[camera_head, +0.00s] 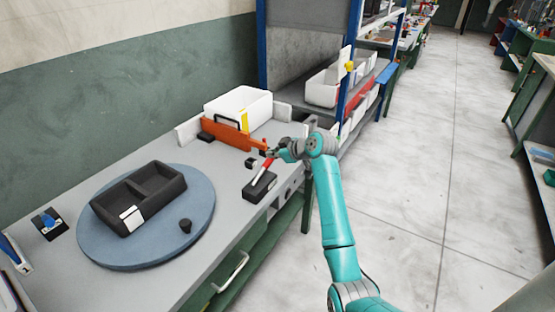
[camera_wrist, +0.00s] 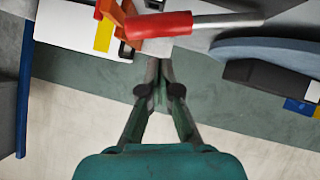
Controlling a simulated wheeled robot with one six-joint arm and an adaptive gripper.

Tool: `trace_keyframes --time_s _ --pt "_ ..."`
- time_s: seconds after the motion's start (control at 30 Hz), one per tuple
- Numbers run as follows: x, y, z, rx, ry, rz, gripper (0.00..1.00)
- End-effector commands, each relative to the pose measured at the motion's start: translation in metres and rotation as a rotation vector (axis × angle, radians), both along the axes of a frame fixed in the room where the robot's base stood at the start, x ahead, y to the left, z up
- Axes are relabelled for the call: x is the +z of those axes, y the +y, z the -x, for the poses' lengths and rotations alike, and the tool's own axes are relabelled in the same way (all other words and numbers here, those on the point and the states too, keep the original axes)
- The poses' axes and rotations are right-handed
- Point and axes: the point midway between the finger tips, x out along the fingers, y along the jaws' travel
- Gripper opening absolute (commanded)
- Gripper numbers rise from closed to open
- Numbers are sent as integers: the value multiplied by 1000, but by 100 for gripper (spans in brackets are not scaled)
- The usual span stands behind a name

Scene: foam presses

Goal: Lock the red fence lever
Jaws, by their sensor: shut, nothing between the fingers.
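The lever with a red handle (camera_head: 264,169) rises at a slant from a black base block (camera_head: 260,188) near the front edge of the bench. The handle's upper end is close to my gripper (camera_head: 268,153). In the wrist view the red handle (camera_wrist: 157,24) and its metal rod lie across the top, just beyond the fingertips (camera_wrist: 159,68). My gripper is shut and empty; I cannot tell whether it touches the handle.
A white bin (camera_head: 240,105) stands behind the fence. A round blue-grey turntable (camera_head: 195,220) with a black two-compartment foam tray (camera_head: 110,216) and a small dark knob (camera_head: 186,226) takes up the left of the bench. A shelf unit with blue posts (camera_head: 261,45) stands behind. The floor at right is clear.

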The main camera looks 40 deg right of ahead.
Motion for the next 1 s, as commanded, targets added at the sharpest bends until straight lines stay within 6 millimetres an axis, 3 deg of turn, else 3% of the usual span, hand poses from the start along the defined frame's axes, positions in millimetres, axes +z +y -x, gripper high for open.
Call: trace_keyframes --time_s 0.07,0.6,1.0 --pt "13 6 -7 2 -5 2 0" --pt "56 -2 67 0 -6 1 0" --pt "64 -2 80 1 -5 0 0"
